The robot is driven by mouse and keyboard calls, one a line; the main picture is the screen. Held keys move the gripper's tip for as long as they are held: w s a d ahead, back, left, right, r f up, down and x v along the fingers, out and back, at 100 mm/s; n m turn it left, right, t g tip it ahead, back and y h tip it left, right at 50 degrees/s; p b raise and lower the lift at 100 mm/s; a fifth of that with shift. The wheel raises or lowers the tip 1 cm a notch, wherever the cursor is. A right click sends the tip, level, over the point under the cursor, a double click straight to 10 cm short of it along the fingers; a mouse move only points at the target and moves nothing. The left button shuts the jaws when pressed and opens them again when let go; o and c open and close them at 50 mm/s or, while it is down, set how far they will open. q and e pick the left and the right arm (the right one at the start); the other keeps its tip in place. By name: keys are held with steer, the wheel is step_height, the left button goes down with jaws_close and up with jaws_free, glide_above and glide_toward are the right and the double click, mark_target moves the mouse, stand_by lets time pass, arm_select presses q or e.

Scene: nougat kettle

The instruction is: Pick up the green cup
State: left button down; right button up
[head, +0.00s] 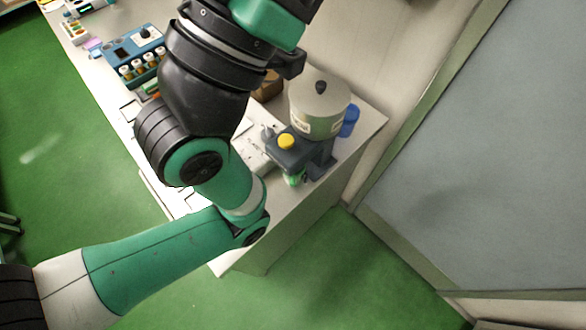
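A small green object (294,180), possibly the green cup, shows at the foot of a dark grey device (305,155), near the table's right end. It is mostly hidden by the device, and I cannot make out its full shape. No other cup can be made out. One of my green and black arms crosses the middle of the head view and hides part of the table. Neither gripper shows in the head view.
The grey device carries a yellow knob (286,141). Behind it stand a beige lidded pot (320,105) and a blue object (349,120). A blue rack with vials (140,52) stands at upper left. Bare tabletop (367,118) shows at the right edge.

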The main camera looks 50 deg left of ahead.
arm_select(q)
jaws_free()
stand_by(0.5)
